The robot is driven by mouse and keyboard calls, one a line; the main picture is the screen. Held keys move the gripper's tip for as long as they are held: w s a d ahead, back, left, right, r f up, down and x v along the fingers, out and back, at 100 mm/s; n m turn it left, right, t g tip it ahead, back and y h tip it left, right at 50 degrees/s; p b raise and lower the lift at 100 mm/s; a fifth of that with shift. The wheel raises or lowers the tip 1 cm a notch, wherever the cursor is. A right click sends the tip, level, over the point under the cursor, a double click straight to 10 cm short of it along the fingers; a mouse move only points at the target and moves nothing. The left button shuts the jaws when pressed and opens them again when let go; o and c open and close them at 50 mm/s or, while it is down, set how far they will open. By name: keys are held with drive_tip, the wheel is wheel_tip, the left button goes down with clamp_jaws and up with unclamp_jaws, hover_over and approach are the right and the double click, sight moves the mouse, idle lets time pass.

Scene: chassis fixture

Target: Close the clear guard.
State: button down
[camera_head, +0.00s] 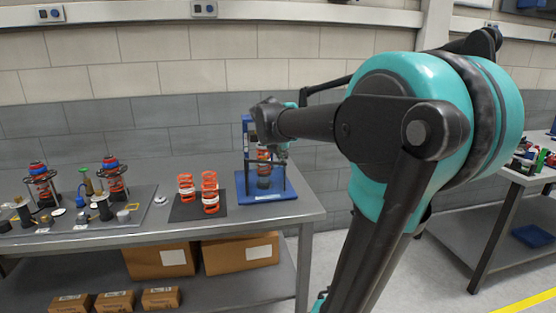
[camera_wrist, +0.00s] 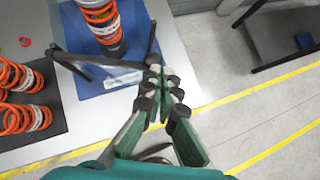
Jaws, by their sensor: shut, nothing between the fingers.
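The fixture has a blue base (camera_head: 282,193), with a blue upright (camera_head: 247,135) at its back and an orange spring on a dark holder inside. In the wrist view the blue base (camera_wrist: 88,82) and the orange spring (camera_wrist: 101,18) show at the upper left. Thin dark bars (camera_wrist: 95,60), apparently the clear guard's frame, cross in front of the spring; the clear panel itself is hard to make out. My gripper (camera_wrist: 162,88) is shut and empty, beside the right edge of the base, close to the bars' right end. Whether it touches them I cannot tell. In the head view my arm partly hides the fixture.
Two orange springs (camera_head: 210,190) stand on a dark mat (camera_head: 183,212) left of the fixture. Further left is a grey tray (camera_head: 130,222) with spring assemblies and small parts. The table's right edge (camera_head: 318,205) is close to the fixture. Open floor lies beyond it.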

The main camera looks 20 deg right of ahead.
drive_tip(key=w+d, duration=0.2)
drive_tip(key=shift+w, duration=0.4)
drive_tip(key=shift+w+d, duration=0.3)
drive_tip(key=shift+w, duration=0.4)
drive_tip(key=shift+w+d, duration=0.25)
drive_tip(key=shift+w, duration=0.45)
